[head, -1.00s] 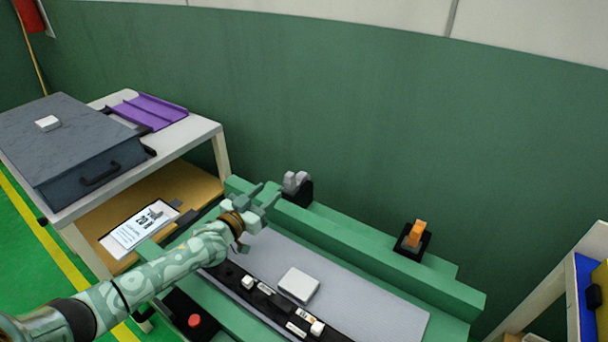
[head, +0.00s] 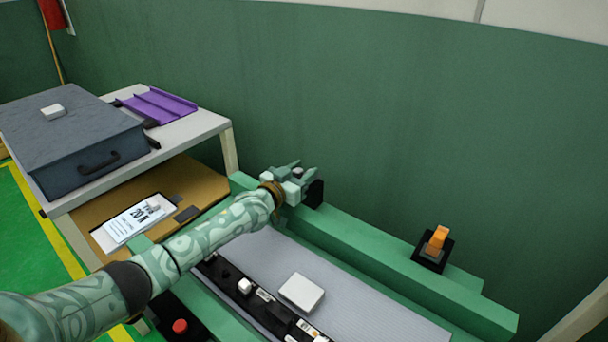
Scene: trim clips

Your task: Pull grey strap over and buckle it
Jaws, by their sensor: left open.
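My left gripper (head: 296,172) is open at the far left end of the green fixture. Its fingers are around or just over a small grey piece (head: 298,173) on a black mount (head: 314,193); the gripper hides most of it, and I cannot tell whether they touch. An orange clip piece (head: 437,239) stands upright on a black base (head: 432,256) at the right of the green rail. I cannot make out a strap as such. My right gripper is not in view.
A green rail (head: 385,255) runs behind a grey ribbed surface (head: 372,290). A white block (head: 301,292) lies there beside a black strip with small parts. A red button (head: 180,326) is at the front. A white table (head: 190,135) with a dark case (head: 75,150) stands left.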

